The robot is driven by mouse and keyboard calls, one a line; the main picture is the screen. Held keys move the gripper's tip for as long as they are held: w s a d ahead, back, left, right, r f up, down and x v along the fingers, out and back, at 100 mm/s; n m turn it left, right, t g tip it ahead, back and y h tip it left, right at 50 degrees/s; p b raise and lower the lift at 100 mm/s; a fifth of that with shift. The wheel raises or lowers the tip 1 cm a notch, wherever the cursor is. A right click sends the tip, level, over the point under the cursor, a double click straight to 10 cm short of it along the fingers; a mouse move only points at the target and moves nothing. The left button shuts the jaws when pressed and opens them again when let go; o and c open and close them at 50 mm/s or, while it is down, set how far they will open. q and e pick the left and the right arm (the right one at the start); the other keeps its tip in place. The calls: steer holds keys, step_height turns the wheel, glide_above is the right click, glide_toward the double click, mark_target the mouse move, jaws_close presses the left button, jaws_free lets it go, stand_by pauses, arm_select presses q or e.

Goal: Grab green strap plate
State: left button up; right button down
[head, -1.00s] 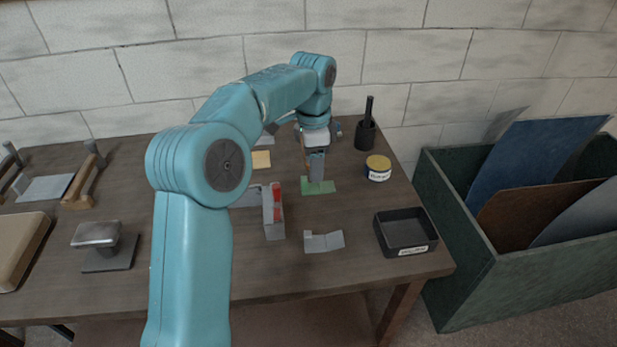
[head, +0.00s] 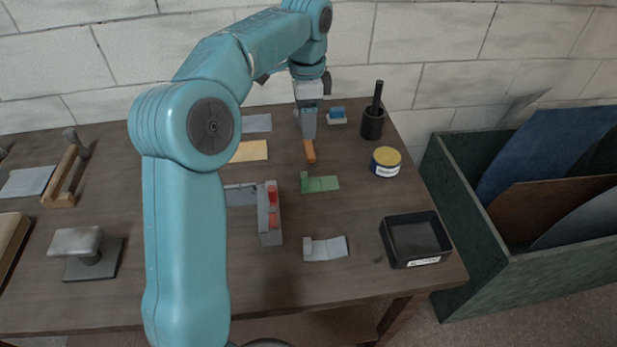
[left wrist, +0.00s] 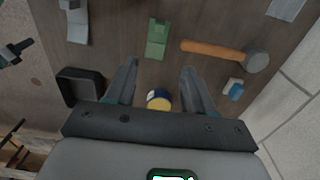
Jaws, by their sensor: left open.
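The green strap plate (head: 322,184) lies flat on the bench, with a raised tab at its left end. In the left wrist view the green strap plate (left wrist: 157,40) shows whole, ahead of the fingertips and roughly in line with the gap between them. My left gripper (head: 308,136) points down behind the plate, over the wooden handle of a hammer (head: 310,153). In the left wrist view my left gripper (left wrist: 160,66) has its fingers spread with nothing held between them. My right gripper is in neither view.
A grey block with red parts (head: 268,212) stands left of the plate, and a grey bent plate (head: 325,249) lies in front. A yellow-lidded tin (head: 385,162), a black cup (head: 373,124) and a black tray (head: 414,236) stand to the right. A brick wall (head: 450,60) rises behind.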

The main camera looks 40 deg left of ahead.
arm_select(q)
glide_above(306, 175)
step_height(306, 175, down, 10)
steer(key=shift+s+f+b, duration=0.1)
steer(key=shift+f+b, duration=0.15)
steer(key=shift+b, duration=0.15)
step_height(306, 175, down, 5)
steer(key=shift+f+p, duration=0.1)
steer(key=shift+p, duration=0.3)
steer(key=shift+w+f, duration=0.25)
steer(key=shift+w, duration=0.05)
steer(key=shift+r, duration=0.1)
jaws_close()
